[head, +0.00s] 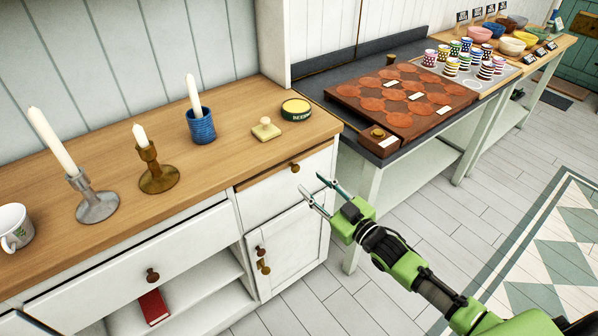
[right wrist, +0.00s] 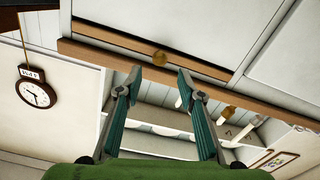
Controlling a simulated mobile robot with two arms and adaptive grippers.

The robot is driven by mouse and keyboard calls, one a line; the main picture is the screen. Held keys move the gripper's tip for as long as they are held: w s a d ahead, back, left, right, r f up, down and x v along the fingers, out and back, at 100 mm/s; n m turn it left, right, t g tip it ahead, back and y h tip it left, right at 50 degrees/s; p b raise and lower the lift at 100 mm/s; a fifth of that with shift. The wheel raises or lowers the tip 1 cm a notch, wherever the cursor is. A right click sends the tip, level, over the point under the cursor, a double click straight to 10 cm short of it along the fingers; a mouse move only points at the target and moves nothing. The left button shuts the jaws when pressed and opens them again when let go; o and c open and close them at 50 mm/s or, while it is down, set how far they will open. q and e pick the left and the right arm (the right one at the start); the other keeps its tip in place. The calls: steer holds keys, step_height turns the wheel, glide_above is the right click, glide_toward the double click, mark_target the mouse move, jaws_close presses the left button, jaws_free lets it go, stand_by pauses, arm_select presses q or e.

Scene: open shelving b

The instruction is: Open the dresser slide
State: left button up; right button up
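The white dresser (head: 190,245) with a wooden top stands at the left in the head view. Its small right drawer (head: 285,188) has a round brown knob (head: 295,168). A thin brown strip shows along that drawer's top edge; I cannot tell whether it stands slightly out. My right gripper (head: 312,185) is open and empty, its fingers pointing at the small drawer, a little right of and below the knob in the head view. My left gripper is not in view.
The dresser top holds candlesticks (head: 155,172), a mug (head: 14,228), a blue cup (head: 201,125) and a tin (head: 296,110). A table with a game board (head: 400,95) stands to the right. The near floor is clear.

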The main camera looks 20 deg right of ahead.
mark_target(297, 170)
steer(key=x, duration=0.7)
steer(key=shift+w, duration=0.1)
jaws_close()
